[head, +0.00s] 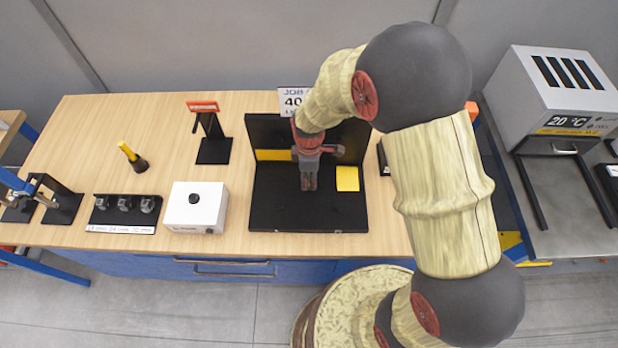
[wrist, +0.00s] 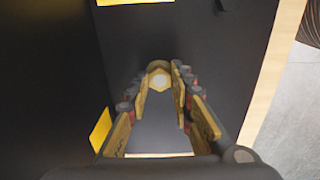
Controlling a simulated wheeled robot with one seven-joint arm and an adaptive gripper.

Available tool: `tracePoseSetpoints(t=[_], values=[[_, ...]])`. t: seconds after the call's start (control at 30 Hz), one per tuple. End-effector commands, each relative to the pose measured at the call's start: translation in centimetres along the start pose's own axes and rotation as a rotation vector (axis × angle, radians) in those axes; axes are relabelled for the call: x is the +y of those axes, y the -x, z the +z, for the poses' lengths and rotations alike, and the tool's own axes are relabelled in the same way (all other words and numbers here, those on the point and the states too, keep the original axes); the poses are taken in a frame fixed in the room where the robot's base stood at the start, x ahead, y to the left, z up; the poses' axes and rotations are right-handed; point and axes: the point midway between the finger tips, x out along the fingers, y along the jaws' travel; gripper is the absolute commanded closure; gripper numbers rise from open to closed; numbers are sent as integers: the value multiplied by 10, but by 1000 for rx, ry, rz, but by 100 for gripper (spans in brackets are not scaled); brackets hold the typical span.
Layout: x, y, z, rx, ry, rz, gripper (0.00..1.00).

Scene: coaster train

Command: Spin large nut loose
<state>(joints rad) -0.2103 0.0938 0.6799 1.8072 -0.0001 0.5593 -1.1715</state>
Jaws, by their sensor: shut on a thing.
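The large nut (wrist: 159,77) is a yellowish hexagon with a pale centre, between my fingertips in the wrist view. My gripper (wrist: 160,92) is shut on it, with a finger on each side. In the head view, my gripper (head: 309,184) points down into the black L-shaped fixture (head: 268,205) on the bench. There the nut is hidden behind the gripper and arm. Whatever the nut sits on cannot be made out.
The fixture's upright back wall stands close behind my gripper. On the wooden bench (head: 85,130) to the left are a white box (head: 185,217), a socket rack (head: 102,216), a yellow-handled tool (head: 130,155) and a black stand (head: 212,150). A grey oven (head: 545,90) stands at right.

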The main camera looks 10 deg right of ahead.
Motion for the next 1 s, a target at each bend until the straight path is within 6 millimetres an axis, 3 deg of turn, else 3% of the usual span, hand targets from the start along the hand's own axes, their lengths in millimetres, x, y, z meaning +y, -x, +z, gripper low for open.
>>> tracePoseSetpoints(t=[0.37,0.4,0.7,1.0], values=[[-3,-3,1,-3,2,-6,100],[-3,-3,1,-3,2,-6,75],[-1,-2,0,-1,2,-3,59],[0,1,0,0,2,-1,59]])
